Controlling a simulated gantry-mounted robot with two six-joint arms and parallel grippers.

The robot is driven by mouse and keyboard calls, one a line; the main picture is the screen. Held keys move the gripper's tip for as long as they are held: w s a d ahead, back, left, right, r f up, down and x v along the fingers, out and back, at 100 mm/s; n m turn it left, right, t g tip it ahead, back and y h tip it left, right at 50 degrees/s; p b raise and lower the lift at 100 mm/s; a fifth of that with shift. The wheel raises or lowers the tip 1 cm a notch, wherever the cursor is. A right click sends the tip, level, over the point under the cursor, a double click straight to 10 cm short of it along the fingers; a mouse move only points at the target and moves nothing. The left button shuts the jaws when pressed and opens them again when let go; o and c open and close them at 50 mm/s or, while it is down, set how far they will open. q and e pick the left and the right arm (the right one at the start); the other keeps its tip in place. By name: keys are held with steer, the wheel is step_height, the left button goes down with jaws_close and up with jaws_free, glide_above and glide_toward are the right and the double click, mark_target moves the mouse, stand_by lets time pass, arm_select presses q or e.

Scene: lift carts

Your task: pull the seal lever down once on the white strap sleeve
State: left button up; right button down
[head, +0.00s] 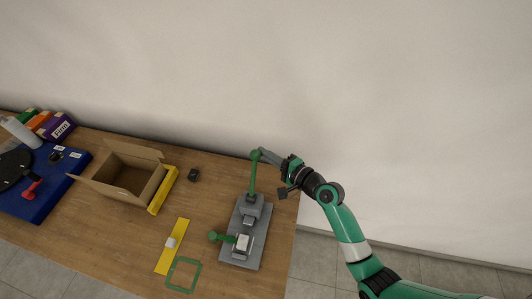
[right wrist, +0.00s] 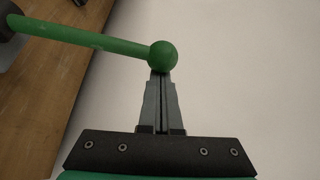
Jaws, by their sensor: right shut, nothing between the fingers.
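The seal lever is a green rod with a ball knob (head: 256,155), standing up from a grey sealing press (head: 258,240) near the table's right end. The white strap sleeve (head: 243,243) sits on the press at its front, beside a short green handle (head: 225,238). My right gripper (head: 262,152) is at the top of the lever. In the right wrist view, the right gripper's fingers (right wrist: 161,78) are shut together, with their tips at the lever's green knob (right wrist: 162,55) and nothing between them. Whether they touch it is unclear. My left gripper is not in view.
An open cardboard box (head: 120,180) stands left of the press, beside a yellow bar (head: 163,190). A yellow strip (head: 166,262) with a small white block and a green square outline (head: 184,275) lie in front. A blue board (head: 50,200) is at the far left.

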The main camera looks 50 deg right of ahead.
steer(key=shift+s+a+r, duration=0.1)
steer(key=shift+s+a, duration=0.05)
steer(key=shift+a, duration=0.1)
steer(key=shift+s+a+r+n+t+b, duration=0.2)
steer(key=shift+s+a+n+b, duration=0.1)
steer(key=shift+a+n, duration=0.1)
steer(key=shift+s+a+r+n+t+b, duration=0.2)
steer(key=shift+a+n+b, duration=0.1)
steer(key=shift+a, duration=0.1)
steer(key=s+a+n+t+y+b, duration=0.2)
steer(key=s+a+n+t+b, duration=0.2)
steer(key=a+n+b, duration=0.6)
steer(key=shift+s+a+n+t+y+b, duration=0.4)
steer(key=shift+s+a+b, duration=0.85)
steer(key=shift+b, duration=1.25)
steer(key=shift+s+d, duration=0.15)
